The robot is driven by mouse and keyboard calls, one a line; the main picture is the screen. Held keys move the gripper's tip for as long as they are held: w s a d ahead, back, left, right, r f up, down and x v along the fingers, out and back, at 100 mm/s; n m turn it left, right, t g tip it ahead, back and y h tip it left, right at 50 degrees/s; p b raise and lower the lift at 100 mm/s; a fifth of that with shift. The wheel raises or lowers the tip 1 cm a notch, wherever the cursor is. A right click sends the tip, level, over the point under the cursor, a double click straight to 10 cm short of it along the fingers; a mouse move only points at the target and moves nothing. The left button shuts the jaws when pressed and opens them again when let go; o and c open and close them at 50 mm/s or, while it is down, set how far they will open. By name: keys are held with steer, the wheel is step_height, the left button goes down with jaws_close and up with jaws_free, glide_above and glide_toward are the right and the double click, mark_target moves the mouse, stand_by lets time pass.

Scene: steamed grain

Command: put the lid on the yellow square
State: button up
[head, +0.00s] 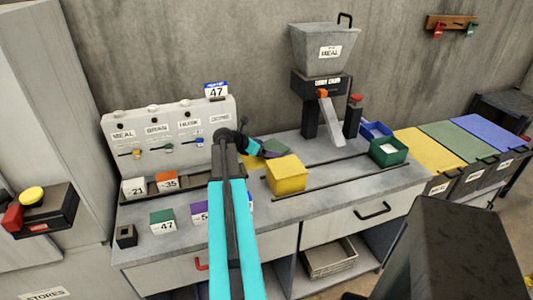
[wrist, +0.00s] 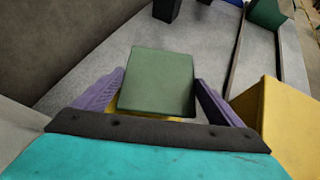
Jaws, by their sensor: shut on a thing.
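A dark green square lid (wrist: 157,82) sits between the two purple fingers of my gripper (wrist: 158,86) in the wrist view. The gripper is shut on it. In the head view the green lid (head: 274,146) shows small beyond my arm, with my gripper (head: 268,153) beside it over the grey counter. A flat yellow patch (wrist: 101,108) shows partly below the lid and fingers; it also shows in the head view (head: 252,147). It may be the yellow square; most of it is hidden, and I cannot tell whether the lid touches it.
A yellow box (head: 286,174) stands close to the right of my gripper, between dark rails. A green open box (head: 388,151) stands farther right. The hopper (head: 325,48) and chute (head: 331,122) stand behind. Small labelled boxes (head: 163,221) line the counter's front left.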

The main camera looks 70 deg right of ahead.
steer(key=shift+f, duration=1.25)
steer(key=o, duration=0.9)
steer(key=shift+f, duration=0.1)
steer(key=b+v, duration=0.1)
steer(key=v, duration=1.1)
steer(key=shift+b, duration=0.3)
steer(key=shift+r, duration=0.25)
step_height(320, 180, up, 9)
steer(key=p, duration=0.9)
